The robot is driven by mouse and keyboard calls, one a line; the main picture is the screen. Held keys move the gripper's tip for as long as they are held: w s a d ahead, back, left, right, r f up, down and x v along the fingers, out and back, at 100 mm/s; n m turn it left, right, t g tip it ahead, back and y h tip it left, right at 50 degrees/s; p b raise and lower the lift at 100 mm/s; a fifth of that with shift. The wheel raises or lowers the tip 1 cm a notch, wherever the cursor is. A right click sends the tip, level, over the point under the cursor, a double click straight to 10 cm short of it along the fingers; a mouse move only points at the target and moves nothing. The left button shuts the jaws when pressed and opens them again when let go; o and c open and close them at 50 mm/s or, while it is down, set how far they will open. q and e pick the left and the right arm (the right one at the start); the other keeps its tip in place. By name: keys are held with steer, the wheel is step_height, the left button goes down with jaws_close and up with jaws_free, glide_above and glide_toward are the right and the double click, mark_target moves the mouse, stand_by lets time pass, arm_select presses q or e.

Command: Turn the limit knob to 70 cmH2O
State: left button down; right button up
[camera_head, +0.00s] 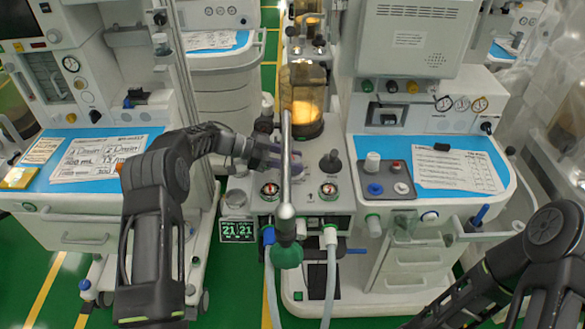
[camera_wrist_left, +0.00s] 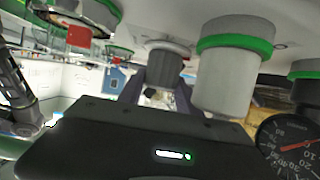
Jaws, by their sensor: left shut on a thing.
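My left gripper (camera_head: 284,157) reaches in from the left to the middle machine's panel, behind the upright metal pole. In the left wrist view its fingers are shut on a dark grey knob (camera_wrist_left: 165,66) with a pale base, apparently the limit knob. In the head view the pole and fingers hide this knob, and its scale cannot be read. A pressure gauge (camera_wrist_left: 290,145) with a red needle shows at the right of the wrist view. My right arm shows at the lower right of the head view; its gripper is out of view.
The metal pole (camera_head: 287,190) with a green bulb (camera_head: 286,255) stands in front of the panel. Another dark knob (camera_head: 331,162) is to the right. A green-ringed white cylinder (camera_wrist_left: 226,75) is close beside the held knob. Pale hoses (camera_head: 330,270) hang below.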

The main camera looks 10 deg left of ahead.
arm_select(q)
steer(key=c, duration=2.2)
jaws_free()
steer(key=shift+m+g+b, duration=0.4)
steer(key=shift+g+b, duration=0.05)
steer(key=shift+g, duration=0.05)
steer(key=c, duration=2.2)
jaws_free()
steer(key=shift+r, duration=0.1)
steer(key=c, duration=0.8)
jaws_free()
steer(key=shift+d, duration=0.1)
steer(key=shift+p+v, duration=0.65)
steer(key=shift+v, duration=3.3)
